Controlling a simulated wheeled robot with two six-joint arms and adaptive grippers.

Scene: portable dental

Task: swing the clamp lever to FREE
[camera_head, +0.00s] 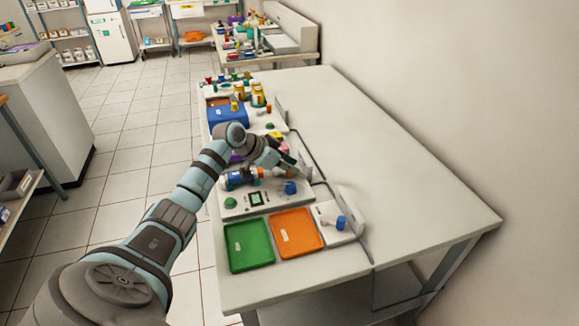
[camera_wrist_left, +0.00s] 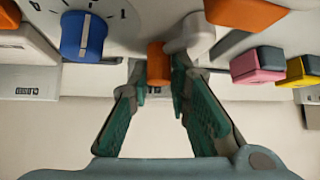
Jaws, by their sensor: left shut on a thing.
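My left gripper (camera_head: 296,168) reaches over the white device (camera_head: 233,208) on the bench. In the left wrist view its two green-padded fingers (camera_wrist_left: 157,82) are closed in on an orange cylindrical piece (camera_wrist_left: 158,62), which looks like the end of the clamp lever. A white rounded part (camera_wrist_left: 195,30) of the fixture sits just beside it. I cannot read a FREE mark or tell the lever's exact angle. My right gripper is in neither view.
A blue dial knob (camera_wrist_left: 84,36) is left of the fingers. Pink (camera_wrist_left: 257,64) and yellow (camera_wrist_left: 308,78) blocks are to the right. A green tray (camera_head: 248,262) and an orange tray (camera_head: 320,243) lie in front. The bench's right side is clear.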

